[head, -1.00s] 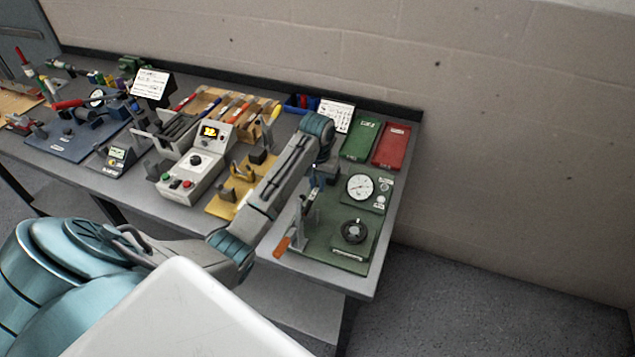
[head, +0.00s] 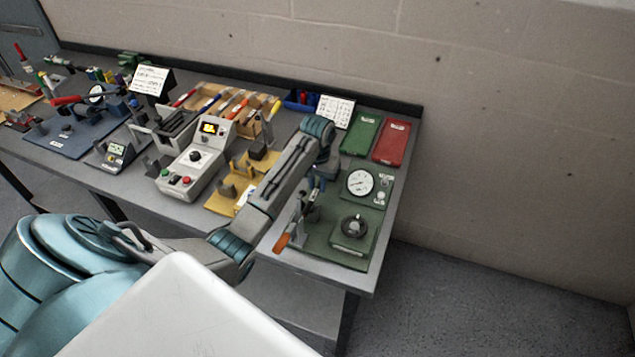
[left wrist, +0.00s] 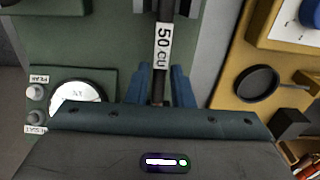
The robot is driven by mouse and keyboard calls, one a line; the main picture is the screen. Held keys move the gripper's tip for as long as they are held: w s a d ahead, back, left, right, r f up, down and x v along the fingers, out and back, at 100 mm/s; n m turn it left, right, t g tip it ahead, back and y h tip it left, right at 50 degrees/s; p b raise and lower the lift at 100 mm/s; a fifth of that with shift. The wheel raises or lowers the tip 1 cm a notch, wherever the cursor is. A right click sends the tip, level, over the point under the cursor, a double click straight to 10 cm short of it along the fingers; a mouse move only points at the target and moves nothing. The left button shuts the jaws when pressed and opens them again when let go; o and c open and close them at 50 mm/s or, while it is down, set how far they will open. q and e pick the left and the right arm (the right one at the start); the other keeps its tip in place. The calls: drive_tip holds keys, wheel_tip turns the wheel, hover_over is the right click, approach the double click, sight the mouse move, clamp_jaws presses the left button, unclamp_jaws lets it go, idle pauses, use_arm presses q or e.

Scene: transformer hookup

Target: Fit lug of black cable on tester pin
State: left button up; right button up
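My left gripper (left wrist: 163,88) is over the green base plate (head: 312,249) at the table's right end. Its blue fingers sit close on both sides of a dark cable with a white "50 CU" tag (left wrist: 163,45), and appear shut on it. The tester on the plate has a round white dial (head: 360,182), which also shows in the left wrist view (left wrist: 78,98), and a clamp with an orange handle (head: 282,243). The cable's lug and the tester pin cannot be made out; my arm and gripper hide that area. My right gripper is not in view.
A round knob (head: 354,228) stands on the plate's front part. Green (head: 361,134) and red (head: 391,141) boxes stand behind. A yellow board (head: 222,203) and a grey control box (head: 194,165) lie to the left. The table's right edge is close by.

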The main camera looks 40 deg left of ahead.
use_arm(q)
drive_tip(key=o, duration=0.3)
drive_tip(key=shift+r+p, duration=0.3)
drive_tip(key=shift+r, duration=2.25)
